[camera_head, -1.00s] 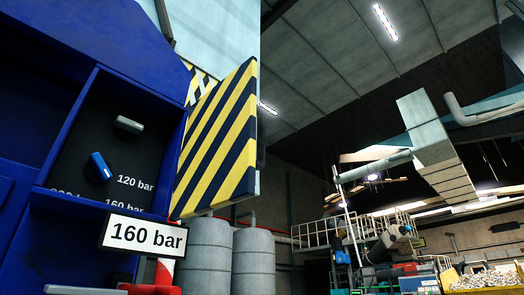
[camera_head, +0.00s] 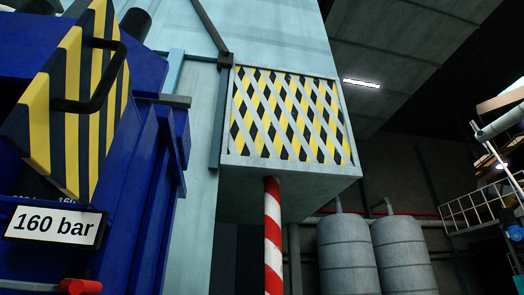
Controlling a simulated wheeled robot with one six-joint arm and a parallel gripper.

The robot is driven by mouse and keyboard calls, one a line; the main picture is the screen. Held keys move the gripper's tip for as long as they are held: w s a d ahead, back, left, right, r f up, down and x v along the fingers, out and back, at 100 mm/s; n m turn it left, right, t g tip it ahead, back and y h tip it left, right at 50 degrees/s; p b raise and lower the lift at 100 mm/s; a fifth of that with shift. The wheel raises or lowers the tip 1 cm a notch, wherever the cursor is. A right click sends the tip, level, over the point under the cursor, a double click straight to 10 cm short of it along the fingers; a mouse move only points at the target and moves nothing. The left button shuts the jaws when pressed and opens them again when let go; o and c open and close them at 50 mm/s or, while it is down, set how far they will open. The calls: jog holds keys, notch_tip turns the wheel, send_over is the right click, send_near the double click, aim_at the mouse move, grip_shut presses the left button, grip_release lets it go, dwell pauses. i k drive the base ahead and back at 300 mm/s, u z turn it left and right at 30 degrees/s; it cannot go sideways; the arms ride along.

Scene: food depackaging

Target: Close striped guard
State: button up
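The striped guard (camera_head: 75,110), a thick yellow and dark panel with a black bar handle (camera_head: 100,75), is at the upper left on the blue machine (camera_head: 140,170). It stands in front of the recess and hides most of it. Its panel looks angled to the machine's face, and I cannot tell whether it is fully shut. A bit of white lettering shows below its lower edge. The white "160 bar" sign (camera_head: 55,225) is below it. My gripper is not in view.
A yellow and black hatched box panel (camera_head: 290,115) is on the pale wall structure, above a red and white striped post (camera_head: 273,235). Grey tanks (camera_head: 345,255) stand at the right. A red cylindrical part (camera_head: 80,286) is at the lower left.

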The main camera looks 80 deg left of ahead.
aim_at(64, 126)
jog(key=i, duration=1.75)
jog(key=u, duration=4.55)
jog(key=k, duration=0.45)
jog(key=z, duration=1)
jog(key=i, duration=0.55)
jog(key=u, duration=0.7)
